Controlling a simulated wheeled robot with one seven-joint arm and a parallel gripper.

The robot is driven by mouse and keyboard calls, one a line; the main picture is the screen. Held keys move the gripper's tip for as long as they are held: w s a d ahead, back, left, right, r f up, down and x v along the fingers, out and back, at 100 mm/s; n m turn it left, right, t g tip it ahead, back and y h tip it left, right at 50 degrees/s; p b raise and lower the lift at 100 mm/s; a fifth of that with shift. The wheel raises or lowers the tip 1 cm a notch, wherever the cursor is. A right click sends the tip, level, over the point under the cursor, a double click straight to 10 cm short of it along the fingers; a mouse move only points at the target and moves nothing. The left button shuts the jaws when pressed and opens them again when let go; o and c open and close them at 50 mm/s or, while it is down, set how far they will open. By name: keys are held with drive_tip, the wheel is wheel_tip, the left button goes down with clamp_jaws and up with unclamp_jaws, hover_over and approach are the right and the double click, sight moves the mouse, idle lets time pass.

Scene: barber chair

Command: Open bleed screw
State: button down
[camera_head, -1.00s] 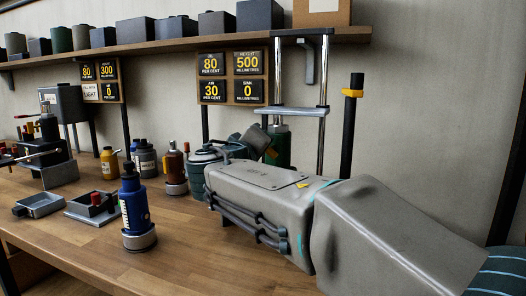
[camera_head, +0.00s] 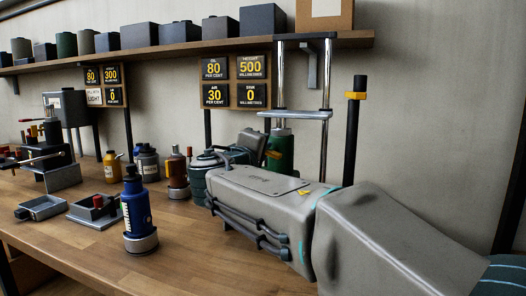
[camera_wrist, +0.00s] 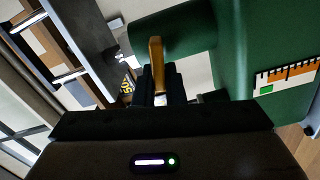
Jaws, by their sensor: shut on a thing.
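A green cylinder (camera_head: 281,158) stands upright at the back of the bench, under a metal press frame (camera_head: 297,114). In the wrist view the green body (camera_wrist: 240,50) fills the right side, with a ruler-like scale label (camera_wrist: 287,76) on it. A brass-coloured lever (camera_wrist: 157,62), apparently the bleed screw's handle, sits in front of a green side cylinder (camera_wrist: 172,33). My gripper (camera_wrist: 160,84) is shut on the lever, its dark fingers hiding the lower end. In the head view my gripper (camera_head: 263,150) is at the green cylinder's left side, partly hidden by my wrist.
A blue bottle-shaped cylinder (camera_head: 136,212) stands at the front of the bench. A red-brown one (camera_head: 177,172) stands left of my arm. Small metal trays (camera_head: 41,207) lie at left. Sign boards (camera_head: 234,82) hang below the shelf (camera_head: 180,46).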

drive_tip(key=c, duration=1.5)
unclamp_jaws()
drive_tip(key=v, duration=1.4)
drive_tip(key=shift+f, duration=0.1)
